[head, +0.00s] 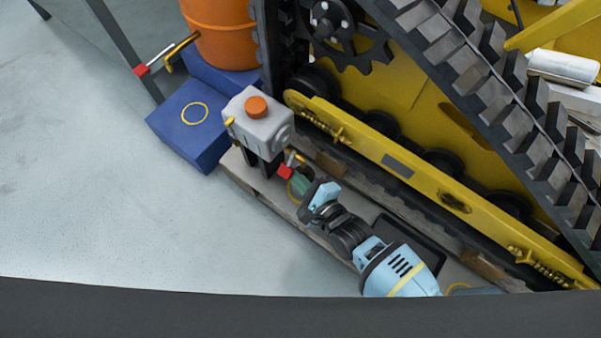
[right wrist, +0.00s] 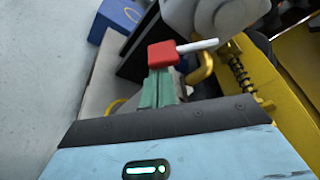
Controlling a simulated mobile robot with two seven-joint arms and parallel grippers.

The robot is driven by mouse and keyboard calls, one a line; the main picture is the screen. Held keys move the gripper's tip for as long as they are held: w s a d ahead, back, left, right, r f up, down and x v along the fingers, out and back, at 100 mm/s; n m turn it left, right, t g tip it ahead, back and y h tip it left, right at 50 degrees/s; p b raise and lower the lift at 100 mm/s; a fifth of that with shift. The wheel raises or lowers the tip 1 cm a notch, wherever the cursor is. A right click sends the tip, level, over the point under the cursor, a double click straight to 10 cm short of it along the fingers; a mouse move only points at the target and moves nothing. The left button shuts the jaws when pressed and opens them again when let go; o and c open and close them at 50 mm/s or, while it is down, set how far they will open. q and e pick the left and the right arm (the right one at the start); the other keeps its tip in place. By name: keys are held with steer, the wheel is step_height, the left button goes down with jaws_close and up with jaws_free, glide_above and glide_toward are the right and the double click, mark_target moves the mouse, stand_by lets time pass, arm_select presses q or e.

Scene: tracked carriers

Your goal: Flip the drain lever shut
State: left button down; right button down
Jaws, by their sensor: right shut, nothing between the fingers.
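A lever with a red grip (head: 285,171) and a short silver rod sits on a brass fitting low on a grey box (head: 262,122) with an orange cap. In the right wrist view the red grip (right wrist: 162,54) is just beyond my green fingertips, its rod pointing right to the brass elbow (right wrist: 203,68). My right gripper (head: 300,184) is shut and empty, right beside the red grip; its fingers also show in the wrist view (right wrist: 158,88). I cannot tell whether they touch it. My left gripper is not in view.
A second red-ended lever (head: 141,70) is on the brass tap of an orange barrel (head: 221,32). A blue block (head: 185,125) stands left of the grey box. A yellow track frame (head: 400,165) runs close along the right. The pale floor at left is clear.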

steer(key=s+r+m, duration=0.1)
steer(key=a+r+m+g, duration=0.1)
steer(key=m, duration=0.1)
steer(key=shift+s+a+g+y+p, duration=0.15)
steer(key=shift+s+g+y+p, duration=0.15)
steer(key=shift+s, duration=0.1)
steer(key=r+m, duration=0.1)
steer(key=s+m+g, duration=0.1)
steer(key=m, duration=0.1)
steer(key=shift+a+r+y+p, duration=0.3)
steer(key=shift+a+r+p, duration=0.05)
steer(key=shift+w+d+f, duration=0.1)
steer(key=shift+w+d, duration=0.05)
steer(key=shift+w, duration=0.05)
steer(key=shift+w+d+f+b, duration=0.1)
steer(key=shift+w+d+b, duration=0.3)
steer(key=shift+w, duration=0.15)
